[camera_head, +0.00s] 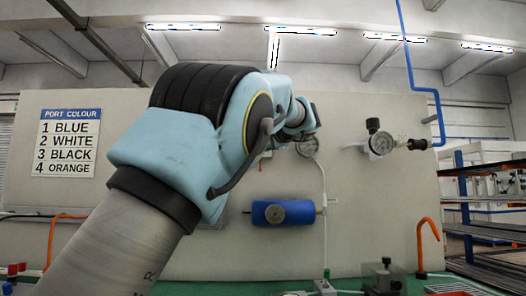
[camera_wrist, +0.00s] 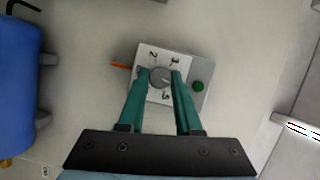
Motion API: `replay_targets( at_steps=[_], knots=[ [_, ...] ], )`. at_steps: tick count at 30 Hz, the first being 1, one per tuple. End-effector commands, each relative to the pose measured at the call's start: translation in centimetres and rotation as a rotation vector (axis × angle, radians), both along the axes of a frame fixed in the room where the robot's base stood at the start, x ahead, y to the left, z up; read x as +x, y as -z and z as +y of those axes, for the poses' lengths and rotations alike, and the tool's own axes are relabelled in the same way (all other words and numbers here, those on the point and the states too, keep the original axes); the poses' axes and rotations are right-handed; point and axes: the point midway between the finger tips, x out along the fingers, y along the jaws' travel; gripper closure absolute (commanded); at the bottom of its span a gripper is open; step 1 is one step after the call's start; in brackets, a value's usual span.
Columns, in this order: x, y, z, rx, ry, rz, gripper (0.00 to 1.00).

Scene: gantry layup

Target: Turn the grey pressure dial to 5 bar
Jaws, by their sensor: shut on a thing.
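In the wrist view, the grey dial (camera_wrist: 160,78) is a small round knob on a white plate (camera_wrist: 156,97) with dark numbers around it. The two green fingers of my gripper (camera_wrist: 159,74) are closed on the dial, one on each side. A 2 shows at the plate's upper left and what looks like a 5 below the dial; the mark at the upper right is unclear. Where the dial points is too small to tell. In the head view my arm hides the dial and the gripper.
A green button (camera_wrist: 198,86) sits beside the dial plate, and an orange piece (camera_wrist: 120,65) sticks out opposite. A blue cylinder (camera_head: 263,213) with a gauge is on the wall panel. Two more gauges, one (camera_head: 307,146) near my arm and another (camera_head: 381,143), are higher up. A port colour sign (camera_head: 68,142) hangs left.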

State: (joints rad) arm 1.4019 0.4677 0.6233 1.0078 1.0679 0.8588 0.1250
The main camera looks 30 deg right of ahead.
Motion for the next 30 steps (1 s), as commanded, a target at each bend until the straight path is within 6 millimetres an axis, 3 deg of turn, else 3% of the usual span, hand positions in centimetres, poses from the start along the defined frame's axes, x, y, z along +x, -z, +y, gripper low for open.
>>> replay_targets(
  at_steps=[18, 30],
  knots=[
    [0.04, 1.04, 0.04, 0.518, 0.0, -0.239, 1.0],
    [0.08, 0.89, 0.13, 0.73, 0.0, -0.337, 1.0]
  ],
)
